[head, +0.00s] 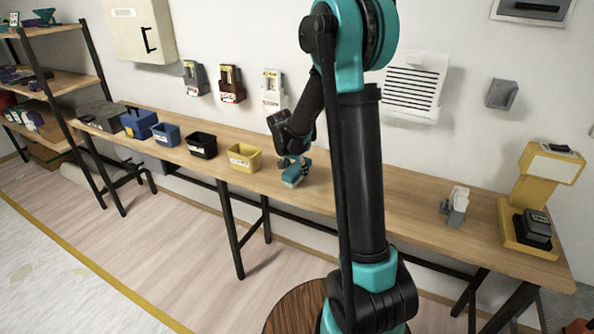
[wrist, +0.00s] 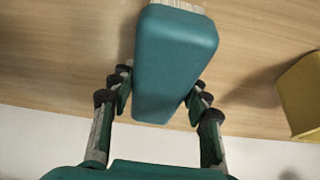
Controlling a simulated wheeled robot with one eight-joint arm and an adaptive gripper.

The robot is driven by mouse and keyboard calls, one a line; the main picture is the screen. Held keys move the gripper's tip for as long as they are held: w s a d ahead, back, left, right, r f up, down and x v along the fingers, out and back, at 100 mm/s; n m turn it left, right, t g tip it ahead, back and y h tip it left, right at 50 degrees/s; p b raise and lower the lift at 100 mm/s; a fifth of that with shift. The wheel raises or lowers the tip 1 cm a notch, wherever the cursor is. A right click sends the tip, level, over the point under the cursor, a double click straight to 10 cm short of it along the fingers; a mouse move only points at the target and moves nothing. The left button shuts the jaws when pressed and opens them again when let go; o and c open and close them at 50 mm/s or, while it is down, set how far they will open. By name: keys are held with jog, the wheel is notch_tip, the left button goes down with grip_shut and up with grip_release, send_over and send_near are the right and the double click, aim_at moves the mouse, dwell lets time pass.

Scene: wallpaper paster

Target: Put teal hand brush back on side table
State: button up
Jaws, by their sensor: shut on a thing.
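The teal hand brush (wrist: 175,60) fills the middle of the wrist view, its pale bristles at the top edge. My gripper (wrist: 160,88) is shut on it, with fingers on both sides of the teal body. In the head view the brush (head: 294,174) is at the long wooden bench (head: 400,188), right of the yellow bin; I cannot tell whether it touches the bench. A round dark wooden top (head: 293,306), perhaps the side table, shows at the bottom centre, partly hidden by my arm. Its visible part is bare.
A yellow bin (head: 244,158), a black bin (head: 202,145) and blue containers stand left along the bench. A grey-white tool (head: 455,205) and a yellow stand (head: 545,190) are at the right end. Shelves (head: 45,80) stand far left. The bench behind my arm is partly hidden.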

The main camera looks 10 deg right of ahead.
jog(key=shift+f, duration=0.25)
jog(key=o, duration=1.2)
jog(key=v, duration=1.7)
jog(key=s+d+f+n+y, duration=0.1)
jog(key=s+d+f+n, duration=0.1)
jog(key=s+f, duration=0.3)
jog(key=s+d+f+n+y, duration=0.1)
jog(key=s+d+f+n, duration=0.2)
jog(key=s, duration=0.9)
jog(key=s+d+f+n+y, duration=0.1)
jog(key=s+d+f+n, duration=0.2)
jog(key=s+f, duration=0.4)
jog(key=shift+s+d+t, duration=0.15)
jog(key=shift+s+t, duration=0.15)
jog(key=shift+s, duration=0.35)
